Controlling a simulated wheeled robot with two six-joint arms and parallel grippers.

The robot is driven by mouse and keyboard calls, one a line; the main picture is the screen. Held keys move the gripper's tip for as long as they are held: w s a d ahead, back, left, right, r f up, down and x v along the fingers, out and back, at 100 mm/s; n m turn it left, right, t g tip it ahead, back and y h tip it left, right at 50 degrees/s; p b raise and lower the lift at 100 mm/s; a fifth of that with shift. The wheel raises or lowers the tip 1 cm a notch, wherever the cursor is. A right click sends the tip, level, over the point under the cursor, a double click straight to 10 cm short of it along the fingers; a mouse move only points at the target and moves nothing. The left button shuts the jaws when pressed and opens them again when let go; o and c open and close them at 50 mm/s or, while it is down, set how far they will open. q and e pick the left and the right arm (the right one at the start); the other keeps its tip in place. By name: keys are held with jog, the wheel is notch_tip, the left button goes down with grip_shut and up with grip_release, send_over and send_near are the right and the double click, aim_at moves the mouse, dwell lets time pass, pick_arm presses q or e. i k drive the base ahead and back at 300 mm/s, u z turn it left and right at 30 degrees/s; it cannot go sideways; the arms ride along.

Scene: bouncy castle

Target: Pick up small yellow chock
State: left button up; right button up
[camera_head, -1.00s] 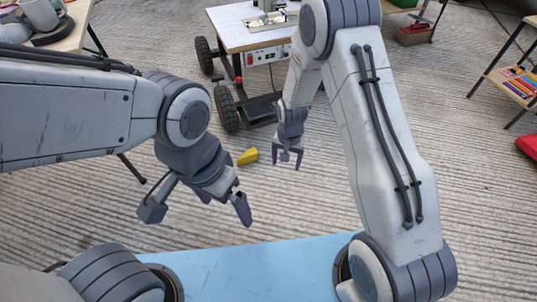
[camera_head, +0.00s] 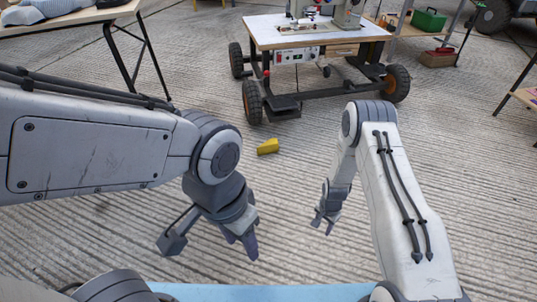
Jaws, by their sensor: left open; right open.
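A small yellow chock (camera_head: 268,147) lies on the grooved grey concrete floor, near the middle of the head view. It is wedge-like and nothing holds it. My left gripper (camera_head: 212,250) is open and empty, nearer to me and to the lower left of the chock. My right gripper (camera_head: 323,222) is open and empty, to the lower right of the chock. Both grippers are clear of the chock. No part of the chock is covered by my arms.
A wheeled cart (camera_head: 315,35) carrying a machine stands just behind the chock, its near wheel (camera_head: 252,102) close by. A table (camera_head: 75,22) stands at the upper left. Shelving with a green box (camera_head: 429,21) is at the upper right. Bare floor surrounds the chock.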

aim_at(271, 146)
jog(key=u, duration=0.55)
jog(key=i, duration=0.55)
jog(key=u, duration=0.7)
jog(key=i, duration=0.7)
jog(key=z, duration=0.7)
jog(key=i, duration=0.75)
jog(key=z, duration=0.75)
